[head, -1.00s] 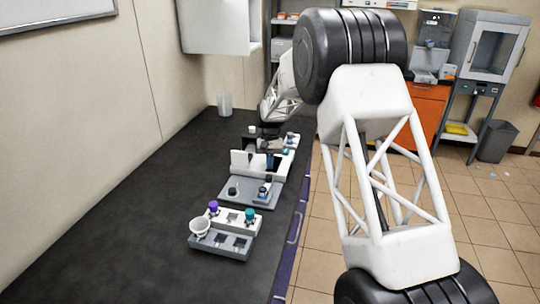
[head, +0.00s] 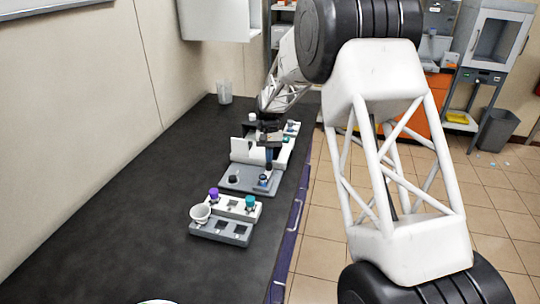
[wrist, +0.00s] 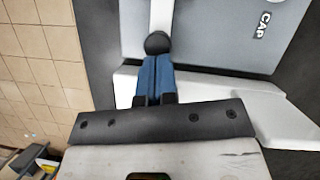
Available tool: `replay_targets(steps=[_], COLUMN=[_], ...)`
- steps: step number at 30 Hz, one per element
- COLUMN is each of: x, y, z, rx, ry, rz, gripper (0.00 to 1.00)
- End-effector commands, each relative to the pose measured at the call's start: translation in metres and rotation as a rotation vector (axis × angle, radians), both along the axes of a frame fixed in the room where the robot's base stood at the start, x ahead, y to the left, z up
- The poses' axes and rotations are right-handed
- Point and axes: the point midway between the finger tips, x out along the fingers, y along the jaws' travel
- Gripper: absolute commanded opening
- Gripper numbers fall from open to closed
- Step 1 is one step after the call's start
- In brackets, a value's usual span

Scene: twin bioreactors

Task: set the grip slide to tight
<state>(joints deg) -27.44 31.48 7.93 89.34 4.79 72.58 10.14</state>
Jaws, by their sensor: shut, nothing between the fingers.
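My gripper (wrist: 156,68) has two blue fingers, shut together and empty. In the wrist view their tips are right at a dark round knob (wrist: 157,41) at the end of a pale strip; I cannot tell whether they touch it. The knob lies beside a grey plate (wrist: 200,40) marked "CAP". No slide label or tight mark can be read, so I cannot tell the slide's setting. In the head view my gripper (head: 268,158) points down over the back right of the grey plate (head: 240,187), close to a white upright panel (head: 246,151).
A dark knob (head: 233,178) and a blue-topped item (head: 263,180) stand on the plate. The dark bench (head: 110,200) is clear on the left.

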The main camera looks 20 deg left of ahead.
Motion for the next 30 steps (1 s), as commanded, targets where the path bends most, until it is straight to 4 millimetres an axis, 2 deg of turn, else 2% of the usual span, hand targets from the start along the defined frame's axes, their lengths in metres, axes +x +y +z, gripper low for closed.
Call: replay_targets(steps=[5,19,26,30], x=[-0.007,-0.005,0.01,0.026], y=[0.0,0.0,0.004,0.009], z=[-0.002,-0.002,-0.002,-0.002], rx=[-0.001,-0.001,0.0,-0.001], ry=[0.002,0.002,0.001,0.001], rz=[0.0,0.0,0.0,-0.001], gripper=[0.0,0.0,0.0,0.0])
